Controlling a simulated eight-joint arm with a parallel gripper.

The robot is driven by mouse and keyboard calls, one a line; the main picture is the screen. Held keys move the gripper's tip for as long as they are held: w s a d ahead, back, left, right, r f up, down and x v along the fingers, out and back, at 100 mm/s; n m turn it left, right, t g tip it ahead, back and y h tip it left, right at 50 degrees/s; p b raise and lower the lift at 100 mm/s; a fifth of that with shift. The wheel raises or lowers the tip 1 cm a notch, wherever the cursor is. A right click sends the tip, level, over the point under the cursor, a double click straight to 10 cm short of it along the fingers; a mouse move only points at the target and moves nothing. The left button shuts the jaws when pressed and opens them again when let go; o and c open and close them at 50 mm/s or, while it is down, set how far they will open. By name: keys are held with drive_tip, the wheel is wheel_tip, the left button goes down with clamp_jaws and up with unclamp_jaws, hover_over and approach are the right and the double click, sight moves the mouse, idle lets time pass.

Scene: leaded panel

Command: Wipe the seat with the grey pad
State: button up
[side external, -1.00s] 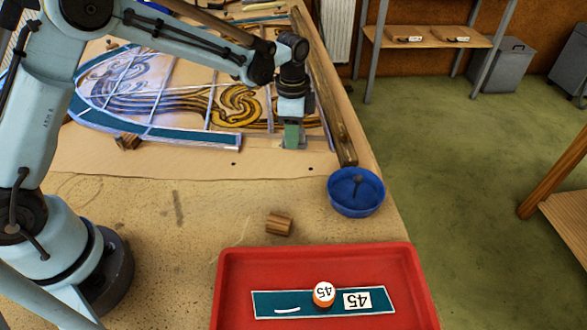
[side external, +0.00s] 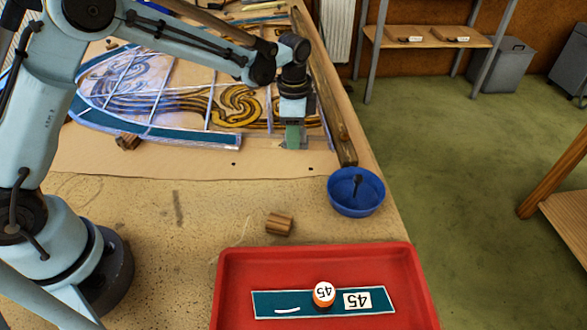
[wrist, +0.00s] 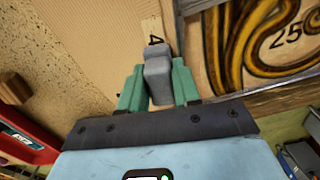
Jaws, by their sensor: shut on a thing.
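My gripper (side external: 295,138) points down at the near right corner of the leaded panel (side external: 190,137). In the wrist view its green fingers are shut on the grey pad (wrist: 158,78). The seat (side external: 262,144) appears as a bare pale strip between the end of the panel's teal border and the wooden batten. In the wrist view a pale patch of the seat (wrist: 152,27) carries a number, partly hidden by the pad. The pad is at or just above the surface; I cannot tell whether it touches. The side view barely shows the pad.
A wooden batten (side external: 338,130) runs close along the right of my gripper. A blue bowl (side external: 356,205) holds a dark tool. A wooden block (side external: 279,224) lies nearby.

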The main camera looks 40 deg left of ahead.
drive_tip(key=shift+s+a, duration=0.75)
drive_tip(key=shift+a, duration=0.35)
drive_tip(key=shift+s+a, duration=0.7)
drive_tip(key=shift+a, duration=0.4)
drive_tip(key=shift+s+a, duration=0.75)
drive_tip(key=shift+a, duration=0.35)
drive_tip(key=shift+w+d+f, duration=0.1)
drive_tip(key=shift+w+d, duration=0.85)
drive_tip(key=shift+d, duration=0.5)
drive_tip(key=shift+w+d+r, duration=0.1)
drive_tip(key=shift+w+d, duration=0.9)
drive_tip(key=shift+d, duration=0.4)
drive_tip(key=shift+w+d+f, duration=0.1)
drive_tip(key=shift+w+d, duration=0.85)
drive_tip(key=shift+d, duration=0.5)
drive_tip(key=shift+s+a, duration=0.95)
drive_tip(key=shift+a, duration=0.5)
drive_tip(key=shift+s+a, duration=1)
drive_tip(key=shift+a, duration=0.4)
drive_tip(key=shift+s+a, duration=0.95)
drive_tip(key=shift+a, duration=0.5)
drive_tip(key=shift+w+d, duration=0.7)
drive_tip(key=shift+d, duration=0.35)
drive_tip(key=shift+w+d, duration=0.65)
drive_tip(key=shift+d, duration=0.4)
drive_tip(key=shift+w+d, duration=0.7)
drive_tip(key=shift+d, duration=0.35)
